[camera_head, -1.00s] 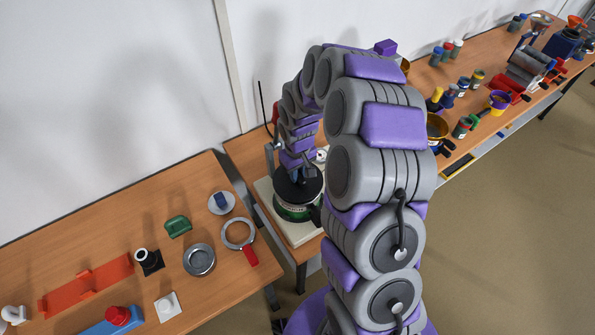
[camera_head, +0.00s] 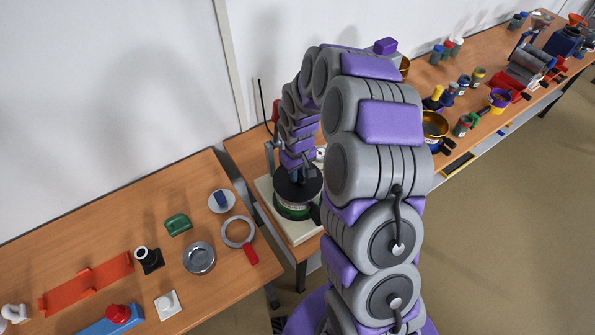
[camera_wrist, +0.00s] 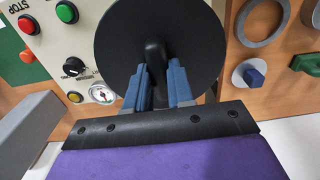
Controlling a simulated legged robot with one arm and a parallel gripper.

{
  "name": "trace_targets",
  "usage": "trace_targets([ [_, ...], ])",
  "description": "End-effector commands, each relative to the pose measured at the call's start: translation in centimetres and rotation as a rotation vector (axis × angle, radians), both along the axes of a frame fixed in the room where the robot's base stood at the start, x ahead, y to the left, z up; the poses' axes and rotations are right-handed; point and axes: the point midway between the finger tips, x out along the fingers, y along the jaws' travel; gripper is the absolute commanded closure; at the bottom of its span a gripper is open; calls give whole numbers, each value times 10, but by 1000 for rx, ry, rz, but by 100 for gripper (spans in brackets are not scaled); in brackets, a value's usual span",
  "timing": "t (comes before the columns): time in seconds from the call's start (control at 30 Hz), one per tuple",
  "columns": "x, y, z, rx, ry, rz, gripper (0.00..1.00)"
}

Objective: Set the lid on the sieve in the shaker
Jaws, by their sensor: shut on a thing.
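The lid is a black disc (camera_wrist: 188,22) with a raised handle; in the head view the lid (camera_head: 290,190) lies level over the sieve. My gripper (camera_wrist: 157,88) has its blue fingers shut on the lid's handle; in the head view it comes down from above. The sieve (camera_head: 291,211), round and green with a pale band, stands in the shaker (camera_head: 262,192), under the lid. The lid hides the sieve's top, and I cannot tell whether the lid touches its rim.
The shaker's panel (camera_wrist: 108,43) carries red and green buttons and a gauge. A thin black rod (camera_head: 260,100) stands behind. The left table (camera_head: 80,235) holds a metal pan (camera_head: 199,257), a ring with a red handle (camera_head: 238,232) and other items. A crowded table (camera_head: 465,135) runs right.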

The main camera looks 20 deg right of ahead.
Motion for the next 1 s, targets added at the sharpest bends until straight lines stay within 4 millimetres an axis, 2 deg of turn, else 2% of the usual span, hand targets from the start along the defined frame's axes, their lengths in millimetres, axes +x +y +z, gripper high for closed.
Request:
trace_targets([
  [0.6, 0, 0, -11, 0, 0, 0, 100],
  [0.63, 0, 0, -11, 0, 0, 0, 76],
  [0.9, 0, 0, -11, 0, 0, 0, 50],
  [1.0, 0, 0, -11, 0, 0, 0, 48],
])
